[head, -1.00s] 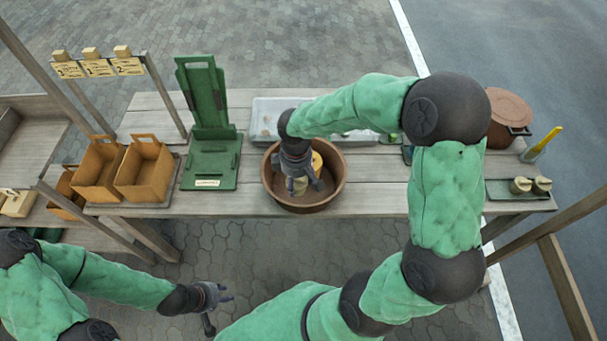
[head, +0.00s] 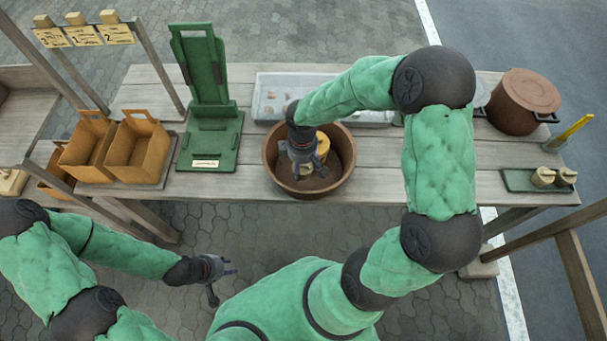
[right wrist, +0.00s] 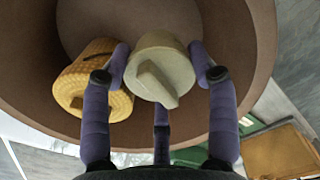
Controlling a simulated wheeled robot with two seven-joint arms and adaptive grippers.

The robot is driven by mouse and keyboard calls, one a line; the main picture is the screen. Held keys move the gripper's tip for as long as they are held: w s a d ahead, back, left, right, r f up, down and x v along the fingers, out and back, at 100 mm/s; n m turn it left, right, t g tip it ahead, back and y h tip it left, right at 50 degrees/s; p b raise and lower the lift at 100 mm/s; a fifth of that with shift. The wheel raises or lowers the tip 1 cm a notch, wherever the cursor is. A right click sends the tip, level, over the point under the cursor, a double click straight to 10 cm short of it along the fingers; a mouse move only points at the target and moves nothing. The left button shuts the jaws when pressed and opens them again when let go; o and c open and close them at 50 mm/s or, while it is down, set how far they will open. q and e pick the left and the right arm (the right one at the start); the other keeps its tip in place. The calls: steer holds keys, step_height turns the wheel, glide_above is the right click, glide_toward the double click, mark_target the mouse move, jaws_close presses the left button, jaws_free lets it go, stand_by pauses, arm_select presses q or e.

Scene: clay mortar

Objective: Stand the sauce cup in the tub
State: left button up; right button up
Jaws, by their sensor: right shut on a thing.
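The brown round tub (head: 345,172) stands at the front middle of the table. My right gripper (head: 308,164) reaches down into it from above. In the right wrist view, the gripper (right wrist: 160,70) is shut on the pale sauce cup (right wrist: 158,62), which has a raised ridge on its lid. The cup is inside the tub's rim and looks slightly tilted in that view; whether its base touches the floor is hidden. A yellow woven container (right wrist: 90,80) is in the tub beside the cup. My left gripper (head: 228,279) is open and empty, in front of the table.
A green stand (head: 210,140) and brown carriers (head: 138,152) are left of the tub. A pale tray (head: 370,117) lies behind it. A lidded brown pot (head: 522,102) and a green tray (head: 520,182) with two small cups are at the right. The table right of the tub is partly bare.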

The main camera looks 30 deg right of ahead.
steer(key=shift+f+b, duration=0.9)
steer(key=shift+f, duration=2.1)
steer(key=shift+f, duration=0.1)
steer(key=o, duration=1.1)
steer(key=shift+o, duration=0.2)
step_height(320, 180, up, 12)
steer(key=p, duration=0.3)
steer(key=shift+p, duration=0.4)
